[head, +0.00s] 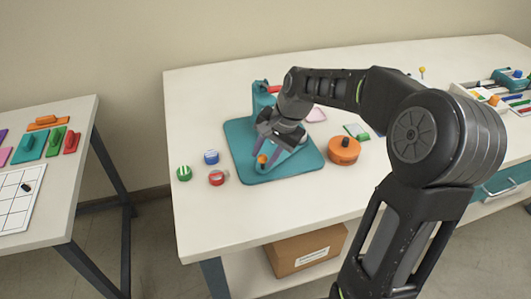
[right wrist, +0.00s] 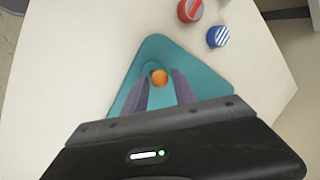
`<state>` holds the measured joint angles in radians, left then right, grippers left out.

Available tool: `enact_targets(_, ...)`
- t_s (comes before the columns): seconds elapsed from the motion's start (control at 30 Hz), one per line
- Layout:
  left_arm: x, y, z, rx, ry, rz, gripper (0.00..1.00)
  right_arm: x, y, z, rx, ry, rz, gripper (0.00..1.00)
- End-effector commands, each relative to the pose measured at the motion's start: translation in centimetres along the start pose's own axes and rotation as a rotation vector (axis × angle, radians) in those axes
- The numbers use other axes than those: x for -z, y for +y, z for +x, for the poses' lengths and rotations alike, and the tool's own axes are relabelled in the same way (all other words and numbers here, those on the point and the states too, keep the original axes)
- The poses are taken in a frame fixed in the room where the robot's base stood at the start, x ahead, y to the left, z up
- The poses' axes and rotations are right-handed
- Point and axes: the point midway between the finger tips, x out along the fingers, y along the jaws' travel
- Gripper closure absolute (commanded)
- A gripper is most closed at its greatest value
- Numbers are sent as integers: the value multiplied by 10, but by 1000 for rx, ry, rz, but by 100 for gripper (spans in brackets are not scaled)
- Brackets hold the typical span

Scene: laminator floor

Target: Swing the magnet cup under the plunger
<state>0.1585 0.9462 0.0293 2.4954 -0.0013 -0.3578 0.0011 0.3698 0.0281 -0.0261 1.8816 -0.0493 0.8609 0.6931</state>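A teal press stands on a teal base plate (head: 304,163) on the white table, with an upright post (head: 261,97) and a red handle (head: 274,89) at the back. A small orange knob (head: 262,160) shows on the teal plate's near-left part. My right gripper (head: 266,152) is over the press, pointing down at the knob. In the right wrist view the knob (right wrist: 159,78) lies between the two spread fingertips (right wrist: 161,76), with a gap on each side. The magnet cup and plunger cannot be made out behind my gripper and arm. My left gripper is not in view.
Red (head: 217,178), blue (head: 211,157) and green (head: 184,173) round pieces stand left of the press. An orange round container (head: 344,150) stands close to its right. A cardboard box (head: 305,250) is below the table. The table's front left is clear.

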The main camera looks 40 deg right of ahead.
Motion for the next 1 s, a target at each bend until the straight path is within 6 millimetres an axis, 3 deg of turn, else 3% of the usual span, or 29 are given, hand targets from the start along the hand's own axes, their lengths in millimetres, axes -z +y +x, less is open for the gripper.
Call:
enact_targets(0.37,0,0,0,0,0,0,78,0,0,0,0,0,0,99)
enact_targets(1.0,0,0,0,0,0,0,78,0,0,0,0,1,0,100)
